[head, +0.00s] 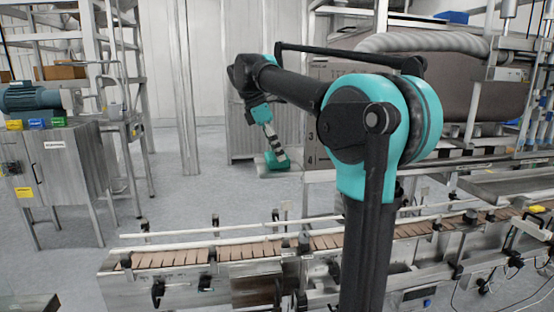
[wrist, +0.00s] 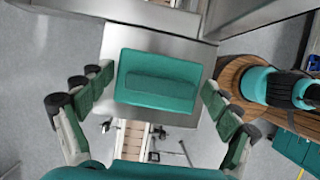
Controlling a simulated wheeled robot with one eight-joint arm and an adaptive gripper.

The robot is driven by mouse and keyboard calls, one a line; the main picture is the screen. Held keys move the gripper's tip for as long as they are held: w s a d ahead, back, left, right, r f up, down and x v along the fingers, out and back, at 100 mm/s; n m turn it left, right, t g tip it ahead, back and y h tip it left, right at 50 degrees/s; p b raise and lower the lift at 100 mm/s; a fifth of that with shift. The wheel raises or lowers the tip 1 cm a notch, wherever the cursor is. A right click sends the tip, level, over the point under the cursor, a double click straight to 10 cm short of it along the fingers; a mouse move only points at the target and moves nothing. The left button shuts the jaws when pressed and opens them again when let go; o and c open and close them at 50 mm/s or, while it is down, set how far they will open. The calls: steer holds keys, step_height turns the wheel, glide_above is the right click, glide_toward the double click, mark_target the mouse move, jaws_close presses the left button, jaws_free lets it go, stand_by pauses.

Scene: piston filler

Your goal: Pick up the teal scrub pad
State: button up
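The teal scrub pad (wrist: 158,92) is a rectangular block with a raised bar across it. It lies on a bare metal surface (wrist: 190,50) in the wrist view. My gripper (wrist: 157,84) is open, with one finger left of the pad and one right of it. A narrow gap shows between each fingertip and the pad's side. In the head view my gripper (head: 268,137) points down at the far side of the conveyor, and the teal pad (head: 279,162) shows small below it. The height between the fingertips and the metal surface is hard to tell.
A conveyor with brown slats (head: 240,252) crosses the foreground, with rails and posts along it. A metal cabinet (head: 72,170) with colored boxes on top stands at the left. A large machine stands at the back right. Open grey floor (head: 185,212) lies between cabinet and conveyor.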

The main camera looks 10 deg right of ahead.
steer(key=c, duration=0.7)
step_height(320, 180, up, 20)
stand_by(0.4)
